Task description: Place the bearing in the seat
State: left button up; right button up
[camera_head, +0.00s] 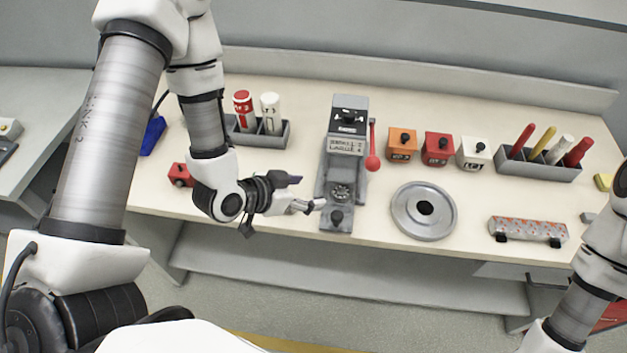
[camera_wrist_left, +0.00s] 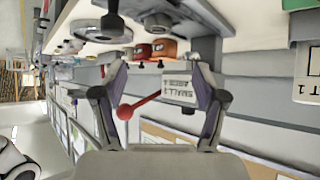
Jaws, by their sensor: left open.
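A small dark ring with a notched face, which looks like the bearing (camera_head: 341,191), lies on the base of the grey press (camera_head: 347,148). It also seems to show in the left wrist view (camera_wrist_left: 157,20). I cannot tell whether it lies in a seat there. A grey disc (camera_head: 407,222) with a dark centre hole lies flat on the bench to the right of the press. My left gripper (camera_head: 317,204) is open and empty, just left of the press base; its spread fingers show in the left wrist view (camera_wrist_left: 160,78). My right gripper is out of view.
The red-knobbed press lever (camera_head: 372,161) stands at the press's right side. Orange, red and white boxes (camera_head: 438,148) and a grey rack of coloured handles (camera_head: 539,168) stand at the back right. A holder with two cylinders (camera_head: 262,135) stands at the back left. Bench surface between disc and boxes is clear.

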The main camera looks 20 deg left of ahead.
pick_arm(q)
jog(key=s+a+f+n+g+y, duration=0.2)
jog(key=s+f+n+g, duration=0.1)
jog(key=s+f, duration=0.5)
jog(key=s+a+f+n+g+y, duration=0.2)
jog(key=s+f+n+g+y, duration=0.1)
jog(key=s+f+g, duration=0.3)
jog(key=s+f, duration=0.2)
jog(key=s, duration=0.2)
jog(key=shift+s+a+f, duration=0.25)
jog(key=shift+s+a, duration=0.05)
jog(key=shift+s, duration=0.1)
jog(key=shift+w, duration=0.1)
